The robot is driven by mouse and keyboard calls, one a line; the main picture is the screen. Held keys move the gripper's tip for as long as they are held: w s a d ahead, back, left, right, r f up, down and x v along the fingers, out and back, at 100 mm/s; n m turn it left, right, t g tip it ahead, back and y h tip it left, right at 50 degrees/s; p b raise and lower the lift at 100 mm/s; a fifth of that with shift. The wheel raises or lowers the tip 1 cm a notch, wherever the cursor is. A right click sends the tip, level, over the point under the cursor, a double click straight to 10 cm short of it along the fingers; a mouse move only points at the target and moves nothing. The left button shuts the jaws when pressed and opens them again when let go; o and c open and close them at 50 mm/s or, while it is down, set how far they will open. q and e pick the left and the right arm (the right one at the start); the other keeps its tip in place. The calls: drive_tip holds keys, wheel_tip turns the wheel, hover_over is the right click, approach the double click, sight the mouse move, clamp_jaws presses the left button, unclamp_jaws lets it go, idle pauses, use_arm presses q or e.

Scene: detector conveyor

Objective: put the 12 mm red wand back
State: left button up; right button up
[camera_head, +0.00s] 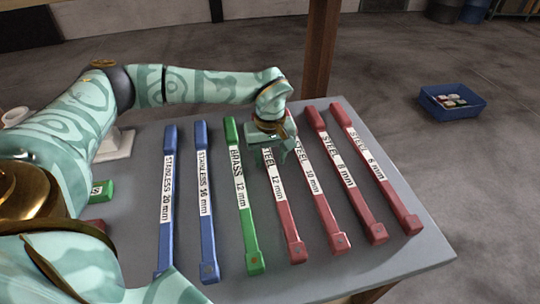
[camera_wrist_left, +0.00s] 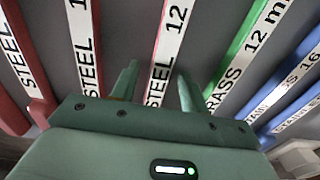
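The red wand marked STEEL 12 mm (camera_head: 284,207) lies on the grey table in a row of wands, between the green BRASS 12 mm wand (camera_head: 247,220) and the red STEEL 10 mm wand (camera_head: 323,205). My left gripper (camera_head: 274,158) is over its far end and hides that end in the head view. In the left wrist view the red 12 mm wand (camera_wrist_left: 170,38) runs between the two spread fingers of the left gripper (camera_wrist_left: 157,72). The fingers look open, with a gap beside the wand; I cannot tell their height above it. My right gripper is not in view.
Red 8 mm (camera_head: 348,180) and 6 mm (camera_head: 378,170) wands lie to the right. Blue 16 mm (camera_head: 205,220) and 20 mm (camera_head: 166,215) wands lie to the left. A green piece (camera_head: 103,191) shows by my arm. A blue bin (camera_head: 436,107) stands on the floor. A brown post (camera_head: 320,50) rises behind.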

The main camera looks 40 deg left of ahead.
sight(270, 161)
use_arm(q)
drive_tip(key=shift+r, duration=0.1)
wheel_tip(270, 161, up, 12)
drive_tip(key=p, duration=0.4)
